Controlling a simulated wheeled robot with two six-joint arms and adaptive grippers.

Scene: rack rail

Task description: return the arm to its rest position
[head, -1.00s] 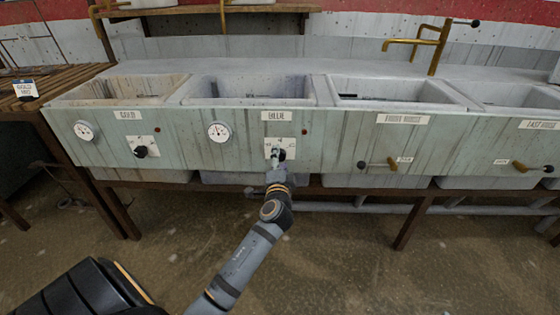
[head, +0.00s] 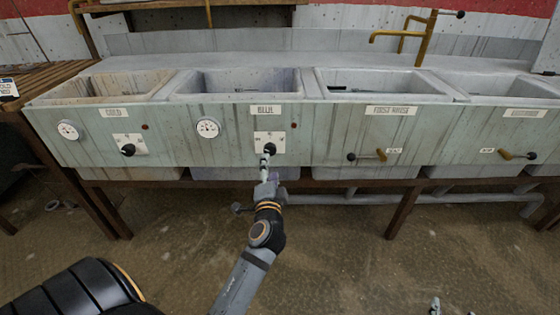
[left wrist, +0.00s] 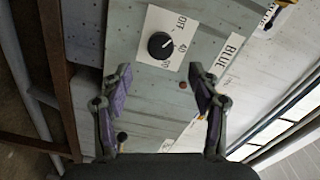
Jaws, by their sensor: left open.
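My left arm reaches up from the bottom middle of the head view. Its gripper (head: 265,160) is just below and in front of the black dial (head: 270,149) under the BLUE label. In the left wrist view the gripper (left wrist: 161,82) is open with nothing between its fingers. The dial (left wrist: 161,45) sits beyond the fingertips, apart from them, on a white plate with OFF and a 40 mark. Two small grey tips at the bottom right edge of the head view look like my right gripper (head: 452,308); most of it is out of frame.
A long sink bench (head: 230,161) spans the view, with several basins, a round gauge (head: 208,128) and levers (head: 381,155) on its front. A wooden slatted rack (head: 50,78) stands at the left. The floor (head: 340,260) in front is clear.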

